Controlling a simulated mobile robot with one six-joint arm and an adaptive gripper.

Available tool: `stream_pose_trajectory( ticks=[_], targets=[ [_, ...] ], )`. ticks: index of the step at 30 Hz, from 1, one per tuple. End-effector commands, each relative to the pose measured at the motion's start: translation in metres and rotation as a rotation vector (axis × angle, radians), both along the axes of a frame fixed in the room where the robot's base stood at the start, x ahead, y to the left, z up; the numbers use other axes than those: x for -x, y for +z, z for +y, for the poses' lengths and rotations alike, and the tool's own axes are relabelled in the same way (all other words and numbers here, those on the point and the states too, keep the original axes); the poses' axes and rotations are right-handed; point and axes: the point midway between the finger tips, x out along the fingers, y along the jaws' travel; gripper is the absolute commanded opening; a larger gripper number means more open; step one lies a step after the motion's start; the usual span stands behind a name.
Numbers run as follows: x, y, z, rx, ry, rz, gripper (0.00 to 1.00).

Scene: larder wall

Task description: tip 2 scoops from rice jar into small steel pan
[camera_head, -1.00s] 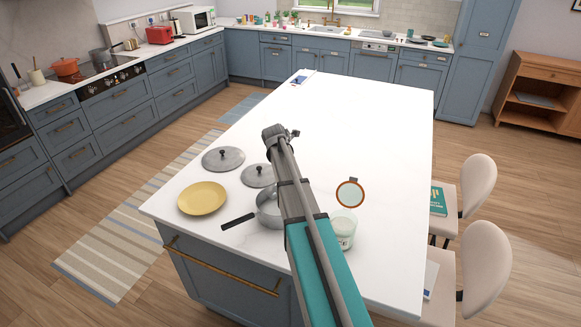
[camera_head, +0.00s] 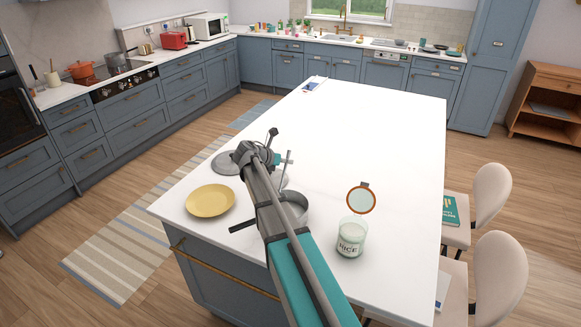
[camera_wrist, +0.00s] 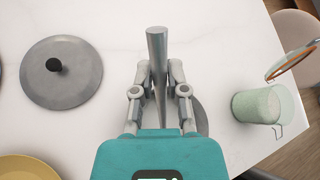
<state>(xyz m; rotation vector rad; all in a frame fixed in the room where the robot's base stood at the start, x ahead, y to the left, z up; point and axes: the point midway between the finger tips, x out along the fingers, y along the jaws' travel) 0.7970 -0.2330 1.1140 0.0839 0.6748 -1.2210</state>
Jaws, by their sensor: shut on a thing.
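My gripper (camera_wrist: 159,75) is shut on a grey metal rod-like handle (camera_wrist: 157,42), likely the scoop's; its bowl is not clear. In the head view my gripper (camera_head: 284,163) is over the left part of the island, beyond the small steel pan (camera_head: 297,205). The pan is partly hidden by my arm, and its black handle points left. The rice jar (camera_head: 352,240) stands upright to the right of the pan, with its round orange-rimmed lid (camera_head: 361,199) swung open. The jar (camera_wrist: 255,105) is right of my gripper in the wrist view, with pale contents.
A yellow plate (camera_head: 210,201) lies left of the pan. A grey pot lid (camera_head: 226,163) with a dark knob lies behind it, partly covered by my gripper.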

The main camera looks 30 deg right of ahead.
Motion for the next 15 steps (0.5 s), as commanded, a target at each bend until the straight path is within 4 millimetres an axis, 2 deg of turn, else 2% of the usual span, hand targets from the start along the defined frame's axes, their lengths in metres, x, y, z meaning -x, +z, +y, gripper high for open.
stream_pose_trajectory(
  ticks=[15],
  targets=[
    [-0.001,0.000,0.026,0.277,0.000,0.013,0.00]
  ],
)
